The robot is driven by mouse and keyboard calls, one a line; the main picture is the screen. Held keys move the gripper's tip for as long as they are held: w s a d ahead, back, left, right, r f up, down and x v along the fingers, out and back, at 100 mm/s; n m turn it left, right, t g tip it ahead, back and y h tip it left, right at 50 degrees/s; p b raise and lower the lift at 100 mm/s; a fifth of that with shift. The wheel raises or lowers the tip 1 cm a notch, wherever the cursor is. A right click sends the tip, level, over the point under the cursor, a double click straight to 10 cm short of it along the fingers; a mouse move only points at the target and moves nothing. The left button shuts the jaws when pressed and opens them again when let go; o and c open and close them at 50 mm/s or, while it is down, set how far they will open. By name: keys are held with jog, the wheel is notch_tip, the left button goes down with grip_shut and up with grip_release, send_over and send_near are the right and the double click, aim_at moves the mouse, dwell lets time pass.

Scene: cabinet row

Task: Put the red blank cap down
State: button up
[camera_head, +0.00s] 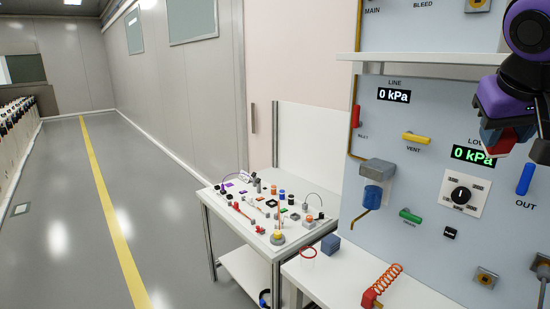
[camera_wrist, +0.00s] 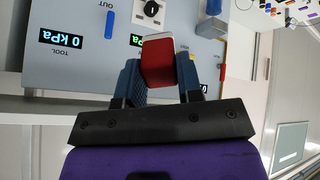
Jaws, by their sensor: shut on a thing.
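The red blank cap (camera_wrist: 157,63) is between the two fingers of my gripper (camera_wrist: 160,80) in the wrist view. It looks like a red block with a pale edge, and my gripper is shut on it. In the head view, my gripper (camera_head: 508,138) is at the upper right, in front of the panel. The red cap (camera_head: 495,139) shows partly there, held in the air and partly hidden by the fingers. It overlaps the lower pressure display in the picture. I cannot tell whether it touches the panel.
A side table (camera_head: 222,209) carries many small parts. A shelf (camera_head: 430,69) juts out above the displays.

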jog(key=s+a+f+n+y, duration=0.3)
jog(key=s+a+f+y, duration=0.15)
jog(key=s+f, duration=0.4)
jog(key=w+f+g, duration=0.1)
jog(key=w+f, duration=0.6)
jog(key=w, duration=0.5)
jog(key=w+f, duration=0.7)
jog(key=w, duration=0.4)
jog(key=s+f+x, duration=0.1)
jog(key=s+x, duration=0.2)
jog(key=x, duration=2.5)
jog(key=shift+a+f, duration=0.3)
